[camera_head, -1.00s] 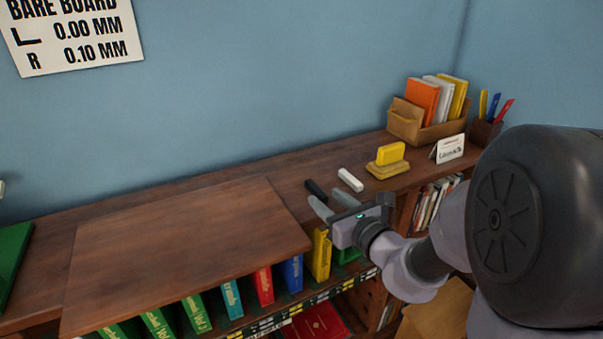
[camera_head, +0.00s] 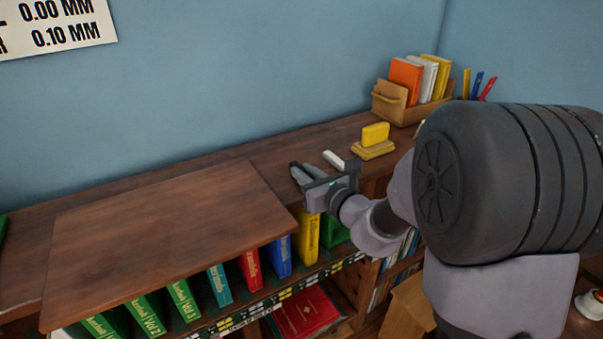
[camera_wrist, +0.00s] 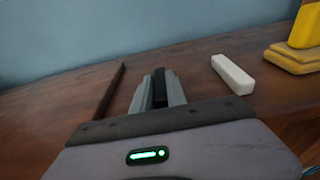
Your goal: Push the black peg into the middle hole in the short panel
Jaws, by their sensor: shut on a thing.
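The black peg shows as a dark bar between the fingers of my gripper in the wrist view (camera_wrist: 159,88). My gripper (camera_head: 303,171) is shut on the peg, just above the bookcase top, right of the loose-looking board. The fingers hide most of the peg in the head view. I cannot make out the short panel or its middle hole for certain. A wooden upright (camera_head: 345,287) stands below the top, under my gripper, and no hole in it is clear.
A brown board (camera_head: 165,235) lies left of my gripper. A white block (camera_head: 334,160) and a yellow block on a base (camera_head: 374,140) sit to the right. A book box (camera_head: 395,108) stands farther right. Several coloured books (camera_head: 307,237) fill the shelf below.

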